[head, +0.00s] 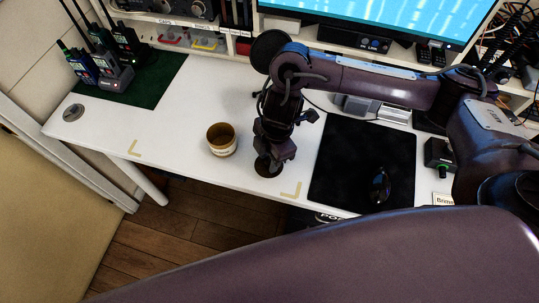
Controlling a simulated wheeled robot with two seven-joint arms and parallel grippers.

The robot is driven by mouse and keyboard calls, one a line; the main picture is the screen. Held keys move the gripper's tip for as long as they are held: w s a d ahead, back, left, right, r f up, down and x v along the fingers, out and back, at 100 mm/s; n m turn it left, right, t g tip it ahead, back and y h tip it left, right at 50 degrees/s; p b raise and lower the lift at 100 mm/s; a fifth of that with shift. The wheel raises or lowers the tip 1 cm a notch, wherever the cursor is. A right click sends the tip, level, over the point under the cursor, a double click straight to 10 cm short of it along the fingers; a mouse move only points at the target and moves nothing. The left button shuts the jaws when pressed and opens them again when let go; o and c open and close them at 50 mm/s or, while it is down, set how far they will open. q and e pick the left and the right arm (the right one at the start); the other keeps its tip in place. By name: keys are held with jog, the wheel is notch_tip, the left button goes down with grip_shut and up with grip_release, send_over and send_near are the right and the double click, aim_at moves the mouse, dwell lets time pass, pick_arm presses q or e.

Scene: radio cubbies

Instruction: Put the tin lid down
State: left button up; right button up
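The tin (222,139) is a round, tan and white-banded pot. It stands upright and uncovered on the white desk, its brown inside showing. My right gripper (273,156) points down over the desk, just right of the tin. A small dark round disc, which looks like the tin lid (267,168), is right under its fingertips, at or close to the desk top. The fingers and the disc are dark and overlap, so I cannot tell whether they grip it or whether it touches the desk. My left gripper is not in view.
Tan corner marks (134,150) lie near the desk's front edge. A black mat (350,160) with a mouse (379,187) is on the right. Handheld radios (118,72) stand on a green mat (155,85) at back left.

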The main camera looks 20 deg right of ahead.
jog(key=shift+o, duration=0.4)
notch_tip(320, 180, up, 12)
jog(key=d+p, duration=0.1)
jog(key=p, duration=0.2)
jog(key=shift+w+d, duration=0.15)
jog(key=shift+d, duration=0.25)
